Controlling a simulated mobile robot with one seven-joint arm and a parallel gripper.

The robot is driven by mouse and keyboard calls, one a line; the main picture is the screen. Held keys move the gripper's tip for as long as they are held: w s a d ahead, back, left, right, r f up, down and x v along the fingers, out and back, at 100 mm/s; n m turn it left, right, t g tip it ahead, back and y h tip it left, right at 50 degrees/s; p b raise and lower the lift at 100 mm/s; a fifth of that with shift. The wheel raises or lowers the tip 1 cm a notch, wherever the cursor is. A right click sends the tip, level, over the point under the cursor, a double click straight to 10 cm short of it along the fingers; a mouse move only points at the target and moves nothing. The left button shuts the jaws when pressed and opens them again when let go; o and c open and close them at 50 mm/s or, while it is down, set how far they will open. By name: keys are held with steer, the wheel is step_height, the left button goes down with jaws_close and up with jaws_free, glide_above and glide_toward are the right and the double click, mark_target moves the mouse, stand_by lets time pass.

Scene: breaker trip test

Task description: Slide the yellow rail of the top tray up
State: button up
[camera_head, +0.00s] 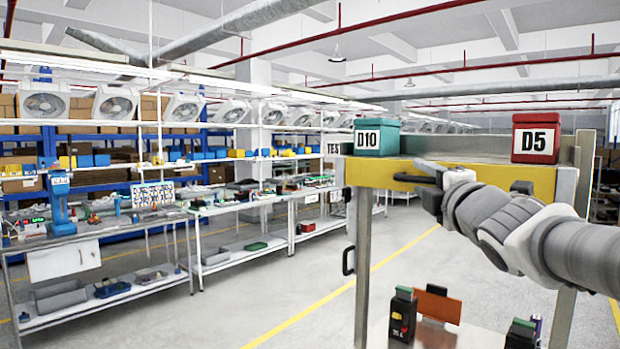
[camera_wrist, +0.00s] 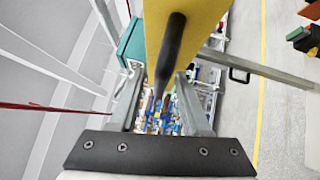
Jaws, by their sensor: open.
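The top tray's yellow rail (camera_head: 385,176) runs along the front edge of the tray. In the wrist view the yellow rail (camera_wrist: 185,28) fills the top middle, with a dark rod-like handle (camera_wrist: 172,50) in front of it. My gripper (camera_head: 420,172) is at the rail, left of its middle, in the head view. In the wrist view my gripper (camera_wrist: 161,85) is open, its two grey fingers either side of the handle's lower end. The handle looks nearer the right finger; I cannot tell whether they touch. My gripper partly hides the rail in the head view.
A teal bin marked D10 (camera_head: 377,138) and a red bin marked D5 (camera_head: 536,138) stand on the top tray. A dark knob (camera_head: 521,187) is on the rail's right part. Breakers (camera_head: 403,314) stand on a lower shelf. Workbenches (camera_head: 90,232) line the left; the floor between is clear.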

jaws_close()
stand_by(1.3)
